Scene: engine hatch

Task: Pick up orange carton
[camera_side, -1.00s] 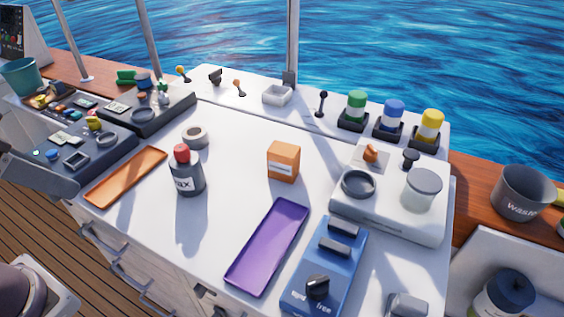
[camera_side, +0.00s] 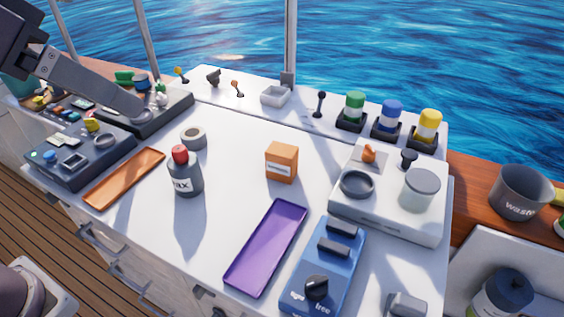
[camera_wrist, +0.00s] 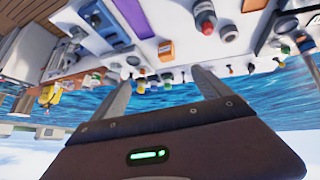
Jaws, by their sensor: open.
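The orange carton (camera_side: 281,162) stands upright on the white worktop, right of the wax bottle and behind the purple tray. It also shows in the wrist view (camera_wrist: 166,50), where the scene appears upside down. My gripper (camera_side: 128,104) is at the upper left in the side view, above the dark consoles and well away from the carton. In the wrist view its two fingers (camera_wrist: 163,78) are spread apart with nothing held between them.
The red-capped wax bottle (camera_side: 185,172), a grey ring (camera_side: 194,138) and an orange tray (camera_side: 125,177) lie left of the carton. The purple tray (camera_side: 266,247) and blue box (camera_side: 325,268) are in front. A white scale-like unit (camera_side: 388,213) stands right. Worktop around the carton is clear.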

